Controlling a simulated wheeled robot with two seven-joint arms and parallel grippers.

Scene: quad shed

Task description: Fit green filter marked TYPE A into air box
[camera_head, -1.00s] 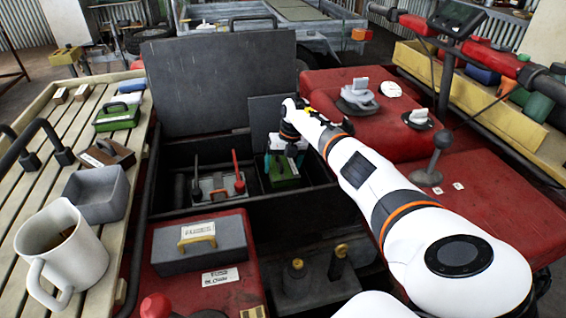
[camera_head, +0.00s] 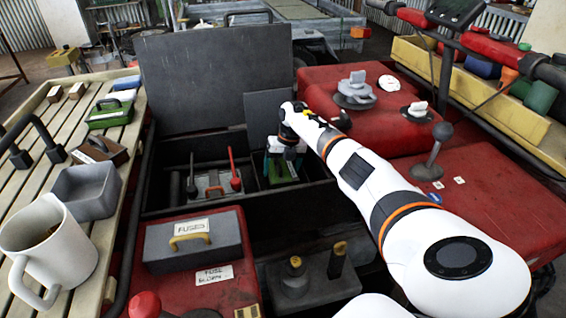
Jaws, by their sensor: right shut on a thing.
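A green filter (camera_head: 281,174) sits low in the right compartment of the open black air box (camera_head: 318,197). My right gripper (camera_head: 283,160) reaches down over it and is shut on it; the fingertips are small and partly hidden by my arm. I cannot tell whether the filter is fully seated. Another green filter (camera_head: 111,115) with a dark handle and a pale label lies on the slatted bench at left. The marks on both are too small to read. My left gripper is not in view.
A battery with red and black levers (camera_head: 214,184) fills the box's left compartment. The raised dark lid (camera_head: 217,75) stands behind. A grey FUSES box (camera_head: 194,240) sits in front. The bench (camera_head: 50,130) holds a white mug (camera_head: 50,248), grey tray (camera_head: 88,190) and brown block (camera_head: 100,150).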

